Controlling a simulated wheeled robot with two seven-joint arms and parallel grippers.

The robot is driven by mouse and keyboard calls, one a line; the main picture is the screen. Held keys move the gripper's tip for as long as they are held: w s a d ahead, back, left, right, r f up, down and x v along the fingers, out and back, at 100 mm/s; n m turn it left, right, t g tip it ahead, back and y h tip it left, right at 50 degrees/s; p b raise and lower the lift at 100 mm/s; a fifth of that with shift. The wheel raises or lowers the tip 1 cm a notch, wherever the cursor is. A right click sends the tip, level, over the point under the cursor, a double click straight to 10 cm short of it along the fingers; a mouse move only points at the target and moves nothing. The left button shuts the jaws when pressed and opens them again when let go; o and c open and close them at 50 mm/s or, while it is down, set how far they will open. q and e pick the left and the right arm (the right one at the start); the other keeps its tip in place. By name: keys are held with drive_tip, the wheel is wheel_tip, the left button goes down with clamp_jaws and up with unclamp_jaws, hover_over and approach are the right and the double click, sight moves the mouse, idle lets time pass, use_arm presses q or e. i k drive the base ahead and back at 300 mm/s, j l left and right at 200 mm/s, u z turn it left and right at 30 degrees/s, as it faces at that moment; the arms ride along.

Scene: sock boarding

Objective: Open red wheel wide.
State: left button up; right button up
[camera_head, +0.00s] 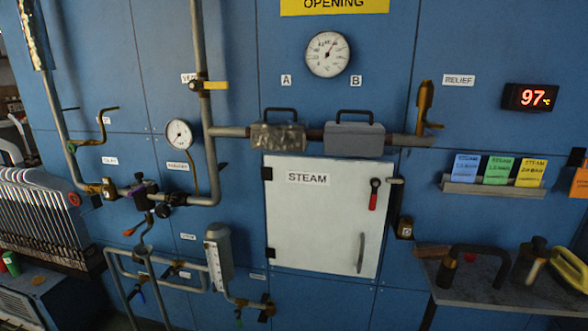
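A small red item (470,257) sits on the right bench, partly behind a dark handle. The STEAM door is shut. Neither of my grippers shows in the view.
A pressure gauge (328,54) hangs above two wrapped pipe sections. A red display (530,97) reads 97. Grey pipes with valves run down the left panel. A bench (500,300) with tools stands at the lower right. A ribbed rack (35,215) stands at the left.

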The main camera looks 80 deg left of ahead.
sight(76, 197)
drive_tip(key=u, duration=4.25)
drive_tip(key=i+j+z, duration=0.25)
drive_tip(key=z, duration=0.15)
drive_tip(key=i+j+z, duration=0.2)
drive_tip(key=j+z, duration=0.2)
